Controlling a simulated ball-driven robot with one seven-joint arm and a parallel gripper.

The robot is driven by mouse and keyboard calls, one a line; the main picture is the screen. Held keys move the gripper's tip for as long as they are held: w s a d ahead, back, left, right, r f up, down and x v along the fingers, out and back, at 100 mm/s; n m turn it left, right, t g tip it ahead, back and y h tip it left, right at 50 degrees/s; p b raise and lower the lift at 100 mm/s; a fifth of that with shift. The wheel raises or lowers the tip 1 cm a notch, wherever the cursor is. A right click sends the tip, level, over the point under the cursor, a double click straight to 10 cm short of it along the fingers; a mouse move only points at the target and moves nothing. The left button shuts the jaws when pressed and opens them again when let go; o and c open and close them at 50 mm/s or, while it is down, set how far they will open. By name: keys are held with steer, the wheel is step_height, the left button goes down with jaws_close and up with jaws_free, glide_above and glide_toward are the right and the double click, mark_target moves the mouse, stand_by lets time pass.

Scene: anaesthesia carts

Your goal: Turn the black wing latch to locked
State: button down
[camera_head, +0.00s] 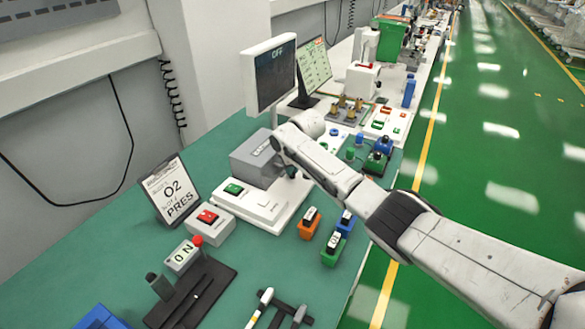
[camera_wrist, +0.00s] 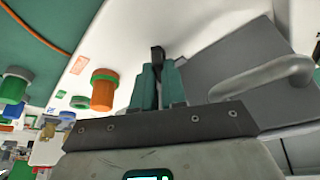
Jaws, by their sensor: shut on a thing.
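In the wrist view, the black wing latch (camera_wrist: 157,53) stands up between the two green fingers of my gripper (camera_wrist: 158,78). The fingers are shut on it and hide its lower part. Beside it on the right is a grey box (camera_wrist: 238,60) with a light grey bar handle (camera_wrist: 268,76). In the head view, the grey box (camera_head: 255,158) sits on a white base (camera_head: 268,207) below a screen reading OFF (camera_head: 271,72). My arm's end is at the box's right side; the latch and fingertips cannot be made out there.
An orange knob with a green collar (camera_wrist: 103,90) stands left of my fingers. In the head view, small orange (camera_head: 309,223) and green (camera_head: 333,249) blocks stand in front of the base.

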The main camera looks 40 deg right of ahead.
steer(key=n+y+b, duration=0.1)
steer(key=n, duration=0.2)
steer(key=shift+f+b, duration=0.15)
steer(key=shift+b, duration=0.15)
steer(key=shift+d+n+y+b, duration=0.1)
steer(key=shift+n+y+b, duration=0.7)
steer(key=shift+n+b, duration=0.75)
steer(key=shift+n, duration=0.45)
steer(key=c, duration=1.2)
jaws_free()
steer(key=shift+r, duration=0.2)
steer(key=v, duration=1)
steer(key=shift+d+r, duration=0.2)
steer(key=shift+r, duration=0.15)
